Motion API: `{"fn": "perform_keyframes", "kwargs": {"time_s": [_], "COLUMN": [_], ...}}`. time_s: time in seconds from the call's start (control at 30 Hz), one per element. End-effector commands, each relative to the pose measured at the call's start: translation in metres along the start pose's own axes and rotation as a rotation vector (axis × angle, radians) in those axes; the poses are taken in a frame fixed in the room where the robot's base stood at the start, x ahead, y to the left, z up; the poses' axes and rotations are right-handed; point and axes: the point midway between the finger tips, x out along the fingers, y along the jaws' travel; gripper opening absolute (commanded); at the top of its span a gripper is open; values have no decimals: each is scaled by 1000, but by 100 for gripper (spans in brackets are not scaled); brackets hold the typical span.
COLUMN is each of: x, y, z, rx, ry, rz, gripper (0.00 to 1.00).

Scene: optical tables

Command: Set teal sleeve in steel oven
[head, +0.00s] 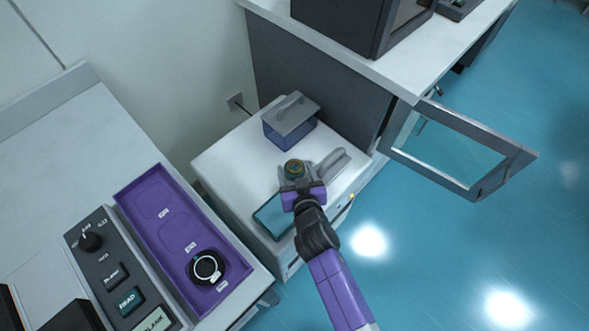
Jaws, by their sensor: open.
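My gripper (299,180) is over the white cabinet top, its jaws open and close around a small round dark teal piece with a yellowish rim, which looks like the teal sleeve (293,167). I cannot tell whether the fingers touch it. The steel oven's interior is not visible. A steel-framed glass door (455,150), which looks like the oven's, stands wide open at the right.
A blue box with a grey lid (290,115) stands behind the gripper. A grey handle-like piece (333,162) lies to its right, and a flat teal-topped tray (270,216) to its left. A bench with a purple panel (165,220) is at left. Floor (400,265) at right is clear.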

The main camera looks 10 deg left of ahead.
Motion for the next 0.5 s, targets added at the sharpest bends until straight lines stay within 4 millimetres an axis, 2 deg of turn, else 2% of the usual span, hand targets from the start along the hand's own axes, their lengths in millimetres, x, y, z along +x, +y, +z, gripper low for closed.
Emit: {"fn": "perform_keyframes", "kwargs": {"time_s": [0.27, 0.5], "x": [2, 2], "y": [0, 0], "z": [0, 0], "rx": [0, 0], "ry": [0, 0], "rz": [0, 0], "gripper": [62, 15]}}
